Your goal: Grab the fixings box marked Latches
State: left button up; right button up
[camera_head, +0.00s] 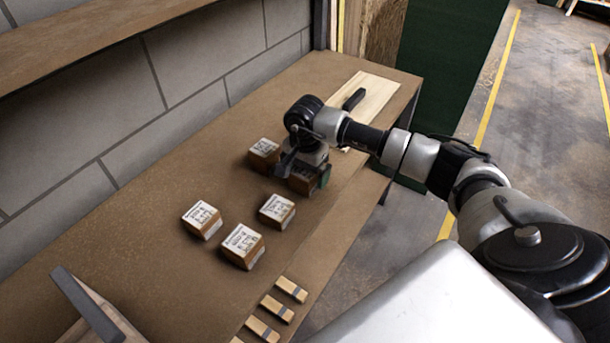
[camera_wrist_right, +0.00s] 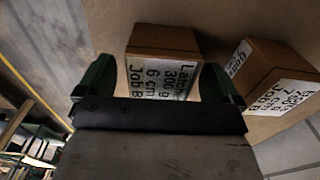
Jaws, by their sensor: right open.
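The Latches box (camera_wrist_right: 163,68) is a small brown carton with a white label reading roughly "Latc… 300 g 6 cm Job B". In the right wrist view it lies between the two green fingers of my right gripper (camera_wrist_right: 157,82), with the fingers apart on either side; I cannot tell whether they touch it. In the head view my right gripper (camera_head: 305,175) is low over the bench, and the box (camera_head: 302,186) is mostly hidden under it. My left gripper is out of view.
Another labelled box (camera_head: 264,153) stands close beside my right gripper; it also shows in the right wrist view (camera_wrist_right: 262,70). Three more boxes (camera_head: 242,246) stand nearer on the brown bench (camera_head: 150,270). Small wooden pieces (camera_head: 277,308) lie along the front edge. A pale board (camera_head: 370,95) lies at the far end.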

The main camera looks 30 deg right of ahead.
jog(key=shift+w+f, duration=0.1)
jog(key=shift+f, duration=0.1)
jog(key=c, duration=1.2)
jog(key=shift+r, duration=0.1)
